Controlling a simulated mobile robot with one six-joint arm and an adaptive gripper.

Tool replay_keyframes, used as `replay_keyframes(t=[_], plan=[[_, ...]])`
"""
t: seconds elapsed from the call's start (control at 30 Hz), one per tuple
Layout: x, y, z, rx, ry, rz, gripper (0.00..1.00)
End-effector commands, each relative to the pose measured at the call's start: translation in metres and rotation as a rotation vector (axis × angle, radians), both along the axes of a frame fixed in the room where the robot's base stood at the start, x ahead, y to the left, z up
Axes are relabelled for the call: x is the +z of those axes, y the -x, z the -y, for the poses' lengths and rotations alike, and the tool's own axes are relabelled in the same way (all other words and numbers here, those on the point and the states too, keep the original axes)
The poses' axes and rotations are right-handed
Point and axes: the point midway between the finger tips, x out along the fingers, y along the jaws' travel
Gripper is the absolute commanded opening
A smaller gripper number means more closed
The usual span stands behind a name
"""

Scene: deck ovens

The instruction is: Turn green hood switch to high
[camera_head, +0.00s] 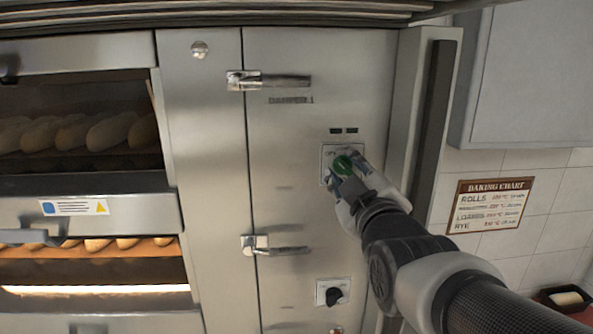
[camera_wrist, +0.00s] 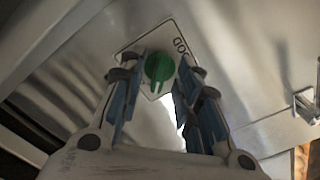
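The green hood switch (camera_head: 343,164) is a round knob on a pale square plate on the steel oven front. In the wrist view the green knob (camera_wrist: 160,70) shows a raised grip bar, lying near the vertical of the picture. Part of the plate's lettering, "OOD", shows beside it; the rest is hidden. My gripper (camera_head: 348,172) reaches in from the lower right, at the knob. In the wrist view its blue-padded fingers (camera_wrist: 160,76) stand apart on either side of the knob. I cannot tell whether they touch it.
A black knob (camera_head: 334,296) sits on a plate lower down. Ovens with bread (camera_head: 85,133) are at far left. A baking chart (camera_head: 489,205) hangs on the tiles at right.

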Motion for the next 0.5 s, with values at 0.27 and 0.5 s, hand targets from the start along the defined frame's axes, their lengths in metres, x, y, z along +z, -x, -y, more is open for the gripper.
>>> replay_keyframes(t=[0.27, 0.5], plan=[[0.0000, -0.0001, 0.0000, 0.000, 0.000, 0.000, 0.27], [0.0001, 0.0001, 0.0001, 0.000, 0.000, 0.000, 0.11]])
